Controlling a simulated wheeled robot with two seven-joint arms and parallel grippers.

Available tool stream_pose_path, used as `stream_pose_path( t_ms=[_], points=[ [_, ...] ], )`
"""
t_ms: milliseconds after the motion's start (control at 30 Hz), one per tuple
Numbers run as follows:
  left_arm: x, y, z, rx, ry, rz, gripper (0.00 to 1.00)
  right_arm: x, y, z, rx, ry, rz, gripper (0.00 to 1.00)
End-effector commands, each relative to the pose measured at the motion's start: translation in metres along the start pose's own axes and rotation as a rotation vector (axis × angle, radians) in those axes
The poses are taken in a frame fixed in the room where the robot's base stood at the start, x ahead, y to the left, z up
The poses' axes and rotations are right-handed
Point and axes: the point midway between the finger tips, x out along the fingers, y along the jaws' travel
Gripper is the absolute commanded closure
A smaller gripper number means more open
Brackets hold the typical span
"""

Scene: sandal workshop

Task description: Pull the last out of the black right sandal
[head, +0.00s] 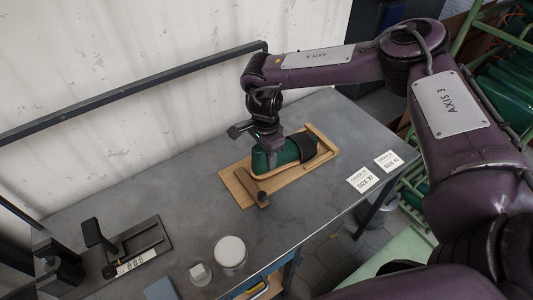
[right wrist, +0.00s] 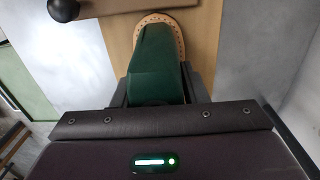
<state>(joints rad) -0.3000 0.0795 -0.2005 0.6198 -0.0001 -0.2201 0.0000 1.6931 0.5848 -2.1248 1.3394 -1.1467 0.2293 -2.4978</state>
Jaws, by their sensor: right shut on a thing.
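The green last (head: 284,156) lies in the black right sandal, whose dark strap (head: 308,146) crosses it at the right end. The sandal rests on a wooden board (head: 240,193) on the grey bench. My right gripper (head: 272,160) comes down on the end of the last away from the strap. In the right wrist view the last (right wrist: 157,62) sits between my two dark fingers, which are shut on it. The tan sole (right wrist: 174,22) with a row of dots at its rim shows past the last's end. The strap is hidden there. My left gripper is not in view.
A brown wooden bar (head: 250,187) lies across the board's left end. Two white size cards (head: 363,180) (head: 388,161) lie right of the board. A white round tub (head: 230,251) and a black measuring fixture (head: 122,250) stand at the left front.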

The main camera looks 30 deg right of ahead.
Motion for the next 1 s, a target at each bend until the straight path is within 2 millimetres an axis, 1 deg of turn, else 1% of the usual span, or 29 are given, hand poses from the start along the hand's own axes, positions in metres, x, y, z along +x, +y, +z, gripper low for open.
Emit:
stream_pose_path(
  t_ms=[33, 300, 800, 1000],
  points=[
    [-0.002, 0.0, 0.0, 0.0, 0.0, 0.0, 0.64, -0.003, -0.001, 0.0, 0.001, 0.001, -0.002, 0.83],
    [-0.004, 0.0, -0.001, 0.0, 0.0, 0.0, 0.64, -0.003, -0.001, 0.001, 0.0, 0.001, -0.003, 0.83],
    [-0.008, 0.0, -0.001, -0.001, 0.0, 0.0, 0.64, -0.004, 0.0, 0.023, -0.001, 0.001, -0.002, 0.83],
    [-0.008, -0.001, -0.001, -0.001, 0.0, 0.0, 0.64, -0.004, 0.0, 0.024, 0.0, 0.001, -0.002, 0.83]
  ],
)
